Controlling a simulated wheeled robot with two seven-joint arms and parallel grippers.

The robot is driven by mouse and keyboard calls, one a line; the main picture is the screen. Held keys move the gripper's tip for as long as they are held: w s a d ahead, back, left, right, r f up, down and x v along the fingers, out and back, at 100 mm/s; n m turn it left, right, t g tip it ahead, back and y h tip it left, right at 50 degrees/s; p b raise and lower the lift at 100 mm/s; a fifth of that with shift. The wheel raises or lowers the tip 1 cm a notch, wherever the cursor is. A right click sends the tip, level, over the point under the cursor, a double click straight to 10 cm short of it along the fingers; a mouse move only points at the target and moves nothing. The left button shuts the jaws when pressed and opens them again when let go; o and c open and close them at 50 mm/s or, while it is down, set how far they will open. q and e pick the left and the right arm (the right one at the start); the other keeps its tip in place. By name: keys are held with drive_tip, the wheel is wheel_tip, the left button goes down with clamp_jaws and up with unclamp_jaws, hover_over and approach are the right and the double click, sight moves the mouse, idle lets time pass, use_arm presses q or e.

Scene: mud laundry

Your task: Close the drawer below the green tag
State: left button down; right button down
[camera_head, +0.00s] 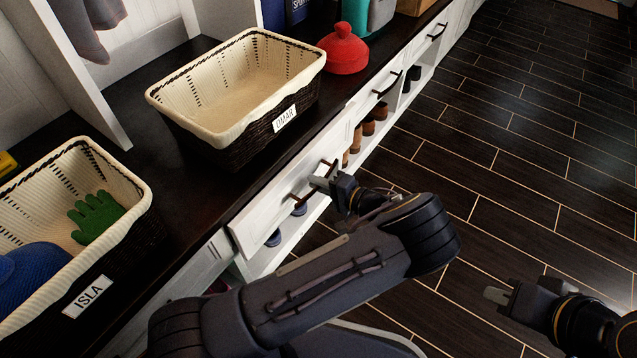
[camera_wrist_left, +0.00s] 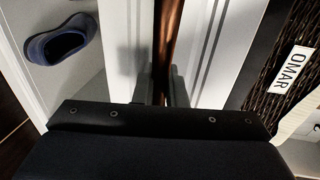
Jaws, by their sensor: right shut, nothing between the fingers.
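I see no green tag in either view. A white drawer front (camera_head: 265,222) with a dark curved handle (camera_head: 299,197) lies under the basket labelled OMAR. My left gripper (camera_head: 318,183) is at this handle, its fingertips close to the drawer front. In the left wrist view the brown handle bar (camera_wrist_left: 168,45) runs upright in front of the gripper (camera_wrist_left: 160,92), against white panels (camera_wrist_left: 215,50); whether the fingers grip it is unclear. My right gripper (camera_head: 497,295) is shut and empty over the floor, away from the drawers.
The OMAR basket (camera_head: 225,140) and ISLA basket (camera_head: 135,245) stand on the dark bench top (camera_head: 180,180). A red lidded pot (camera_head: 345,50) stands behind. More drawers (camera_head: 365,98) continue along the bench, with shoes (camera_head: 368,128) below. The tiled floor (camera_head: 500,130) at right is clear.

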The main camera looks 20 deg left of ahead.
sight(306, 177)
use_arm(q)
drive_tip(key=x, duration=0.4)
drive_tip(key=shift+a+r, duration=0.15)
drive_tip(key=shift+r, duration=0.25)
drive_tip(key=shift+w+a, duration=0.15)
drive_tip(key=c, duration=1.5)
unclamp_jaws()
drive_tip(key=shift+c, duration=0.2)
drive_tip(key=shift+r, duration=0.1)
drive_tip(key=p+v, duration=0.2)
drive_tip(key=v, duration=0.6)
